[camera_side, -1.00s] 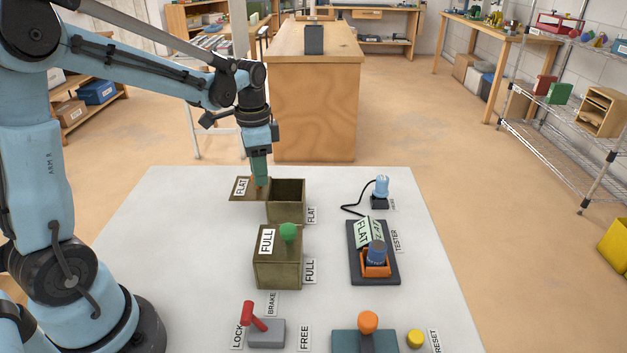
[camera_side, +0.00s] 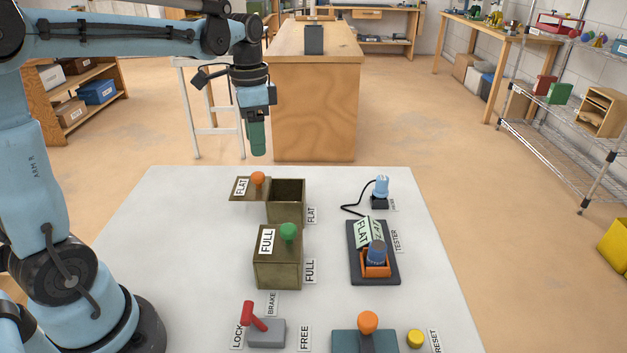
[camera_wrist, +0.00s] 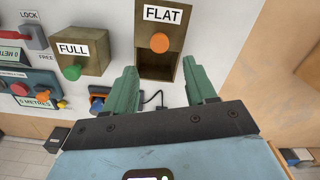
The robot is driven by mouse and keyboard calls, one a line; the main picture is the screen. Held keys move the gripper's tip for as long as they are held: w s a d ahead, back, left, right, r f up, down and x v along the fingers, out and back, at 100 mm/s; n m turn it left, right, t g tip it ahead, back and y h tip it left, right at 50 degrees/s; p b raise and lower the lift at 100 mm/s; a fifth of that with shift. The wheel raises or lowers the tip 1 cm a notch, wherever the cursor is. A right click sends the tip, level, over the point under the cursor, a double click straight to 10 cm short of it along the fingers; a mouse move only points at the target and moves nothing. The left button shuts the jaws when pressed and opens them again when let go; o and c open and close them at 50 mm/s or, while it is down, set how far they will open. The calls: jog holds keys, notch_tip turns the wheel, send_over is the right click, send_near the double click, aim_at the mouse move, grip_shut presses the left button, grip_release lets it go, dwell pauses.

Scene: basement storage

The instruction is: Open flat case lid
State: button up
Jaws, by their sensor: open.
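The flat case (camera_side: 286,200) is an olive metal box near the back of the white table, labelled FLAT. Its lid (camera_side: 248,195), with an orange knob (camera_side: 258,178) and a FLAT label, sits shifted to the left, so the dark inside of the case shows. The lid (camera_wrist: 175,12) and its orange knob (camera_wrist: 159,42) also show in the wrist view, beyond my fingers. My gripper (camera_side: 258,152) hangs above the lid, apart from the knob. In the wrist view its two green fingers (camera_wrist: 159,68) are spread with nothing between them.
The full case (camera_side: 279,268), its lid on with a green knob, stands in front. To the right are the tester (camera_side: 356,270) with a blue-topped cell and a corded blue lamp (camera_side: 381,187). A red brake lever (camera_side: 254,316), an orange-knobbed lever (camera_side: 368,322) and a yellow button (camera_side: 415,338) line the front.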

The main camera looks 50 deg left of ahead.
jog(key=shift+r, duration=2.2)
jog(key=s+d+f+n+t, duration=0.5)
jog(key=s+d+f+t, duration=0.2)
jog(key=d, duration=0.3)
jog(key=shift+s+d+f, duration=0.15)
jog(key=shift+s+f, duration=0.3)
jog(key=shift+s, duration=0.2)
